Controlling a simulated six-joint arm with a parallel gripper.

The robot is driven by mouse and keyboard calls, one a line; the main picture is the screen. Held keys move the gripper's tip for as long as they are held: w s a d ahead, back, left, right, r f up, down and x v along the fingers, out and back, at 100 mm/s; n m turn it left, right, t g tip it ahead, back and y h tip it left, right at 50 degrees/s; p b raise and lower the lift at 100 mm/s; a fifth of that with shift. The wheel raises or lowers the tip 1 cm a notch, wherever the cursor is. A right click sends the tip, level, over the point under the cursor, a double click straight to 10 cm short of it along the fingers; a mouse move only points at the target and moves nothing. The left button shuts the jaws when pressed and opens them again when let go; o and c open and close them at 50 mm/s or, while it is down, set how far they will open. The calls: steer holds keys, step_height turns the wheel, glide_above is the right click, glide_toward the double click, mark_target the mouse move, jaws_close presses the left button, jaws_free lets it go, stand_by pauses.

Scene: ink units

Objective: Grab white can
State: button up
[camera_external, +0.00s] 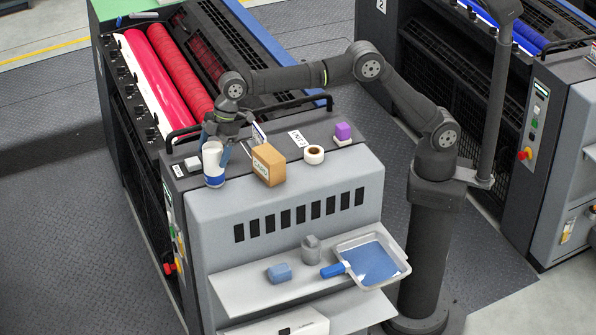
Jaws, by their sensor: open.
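The white can (213,161) stands upright on the top ledge of the grey machine, at its left end. It is white above with a blue band at its foot. My gripper (222,143) hangs over the ledge, right at the can and partly behind it. It is open, with its blue-grey fingers beside the can. Part of the fingers is hidden by the can, and I cannot tell whether they touch it.
A brown box (268,165) stands just right of the can. Red rollers (180,75) lie behind.

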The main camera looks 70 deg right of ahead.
steer(key=shift+x, duration=1.15)
steer(key=c, duration=1.1)
steer(key=shift+r, duration=0.1)
